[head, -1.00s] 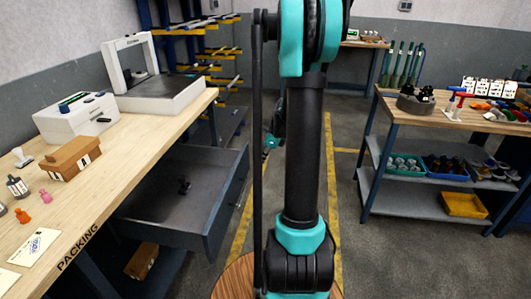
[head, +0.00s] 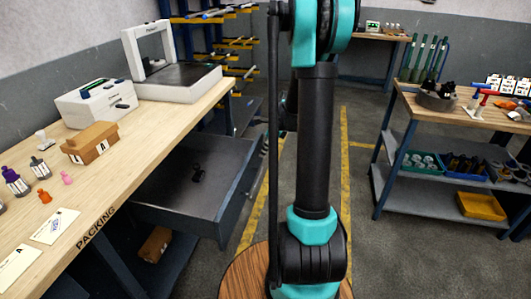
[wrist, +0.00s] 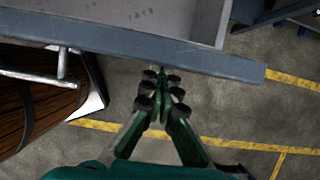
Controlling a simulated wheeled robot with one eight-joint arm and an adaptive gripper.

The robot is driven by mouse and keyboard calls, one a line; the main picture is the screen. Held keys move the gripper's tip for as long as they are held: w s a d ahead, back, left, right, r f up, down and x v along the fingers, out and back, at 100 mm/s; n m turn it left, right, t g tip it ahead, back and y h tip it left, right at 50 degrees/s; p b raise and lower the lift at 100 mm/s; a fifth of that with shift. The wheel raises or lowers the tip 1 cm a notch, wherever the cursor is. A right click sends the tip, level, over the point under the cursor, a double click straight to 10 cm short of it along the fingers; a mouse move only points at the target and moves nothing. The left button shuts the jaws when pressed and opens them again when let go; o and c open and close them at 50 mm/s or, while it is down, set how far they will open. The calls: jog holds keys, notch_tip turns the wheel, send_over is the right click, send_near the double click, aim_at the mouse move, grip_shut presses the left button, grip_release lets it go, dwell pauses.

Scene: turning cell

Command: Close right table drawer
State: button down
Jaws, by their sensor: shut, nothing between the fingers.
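The table drawer (head: 188,210) stands pulled open under the wooden packing table (head: 150,139), at left centre in the head view. In the wrist view the blue-grey drawer front (wrist: 205,56) crosses the top, with a metal bar handle (wrist: 35,76) at left. My gripper (wrist: 163,76) is shut and empty, its fingertips at the outer face of the drawer front, right of the handle. I cannot tell whether they touch it.
A brown box (head: 154,244) sits below the drawer. A round wooden surface (wrist: 35,115) is at left in the wrist view. A shelved bench (head: 440,187) with bins stands at right. Floor with yellow lines (head: 346,190) lies open between them.

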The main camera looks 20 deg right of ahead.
send_over(198, 154)
jog(key=shift+s+a, duration=0.1)
jog(key=shift+a, duration=0.2)
jog(key=shift+a+r, duration=0.1)
dwell(0.4)
